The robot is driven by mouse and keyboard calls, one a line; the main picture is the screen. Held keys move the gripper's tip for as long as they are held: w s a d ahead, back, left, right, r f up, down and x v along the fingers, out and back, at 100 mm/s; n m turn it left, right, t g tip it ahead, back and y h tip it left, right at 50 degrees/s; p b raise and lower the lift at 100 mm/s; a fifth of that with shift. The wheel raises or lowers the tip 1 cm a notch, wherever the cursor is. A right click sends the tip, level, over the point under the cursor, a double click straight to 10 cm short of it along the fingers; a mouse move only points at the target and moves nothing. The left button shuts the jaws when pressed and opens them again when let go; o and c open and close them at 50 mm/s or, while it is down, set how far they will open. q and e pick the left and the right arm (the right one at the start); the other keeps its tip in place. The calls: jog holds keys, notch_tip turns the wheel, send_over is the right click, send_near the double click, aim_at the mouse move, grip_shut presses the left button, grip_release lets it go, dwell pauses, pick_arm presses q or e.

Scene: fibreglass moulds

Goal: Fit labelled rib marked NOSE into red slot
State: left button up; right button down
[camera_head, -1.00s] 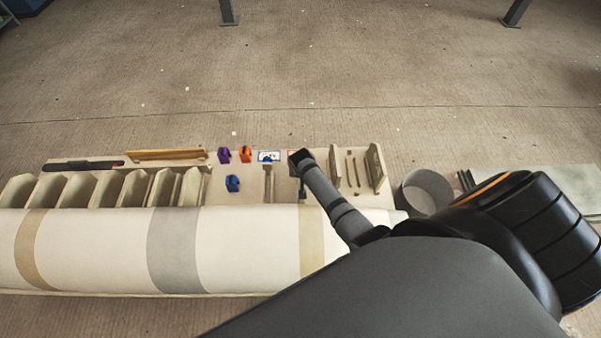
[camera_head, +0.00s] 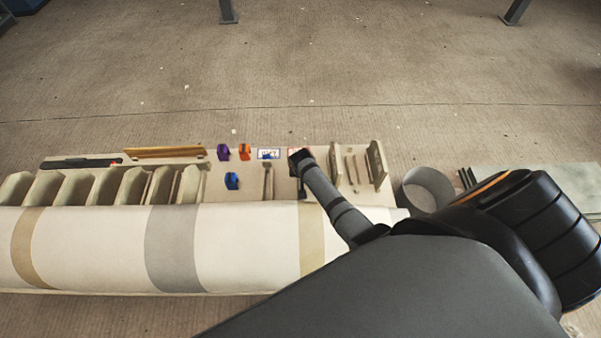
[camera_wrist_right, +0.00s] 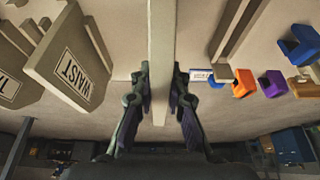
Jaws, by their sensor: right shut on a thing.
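My right gripper (camera_wrist_right: 161,85) is closed around a pale upright rib (camera_wrist_right: 161,40), seen edge-on in the right wrist view; no label on it shows. In the head view the right gripper (camera_head: 299,162) is over the work board, partly hidden by its own arm. To the left in the wrist view stands a rib labelled WAIST (camera_wrist_right: 76,72). Another labelled rib (camera_wrist_right: 10,88) is cut off at the edge. In the head view a red-edged card (camera_head: 293,151) shows partly behind my gripper; I cannot make out a slot there. My left gripper is not in view.
A blue-edged card (camera_head: 268,154) lies beside the gripper. Purple (camera_head: 223,152), orange (camera_head: 244,152) and blue (camera_head: 231,181) clamp-like pieces are to its left. Upright ribs (camera_head: 376,165) stand at right. A long white mould (camera_head: 100,245) lies in front.

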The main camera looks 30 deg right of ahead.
jog(key=shift+f+b, duration=1.15)
jog(key=shift+f, duration=0.45)
jog(key=c, duration=1.3)
grip_release()
jog(key=shift+o, duration=0.2)
jog(key=v, duration=1.2)
jog(key=shift+a, duration=0.1)
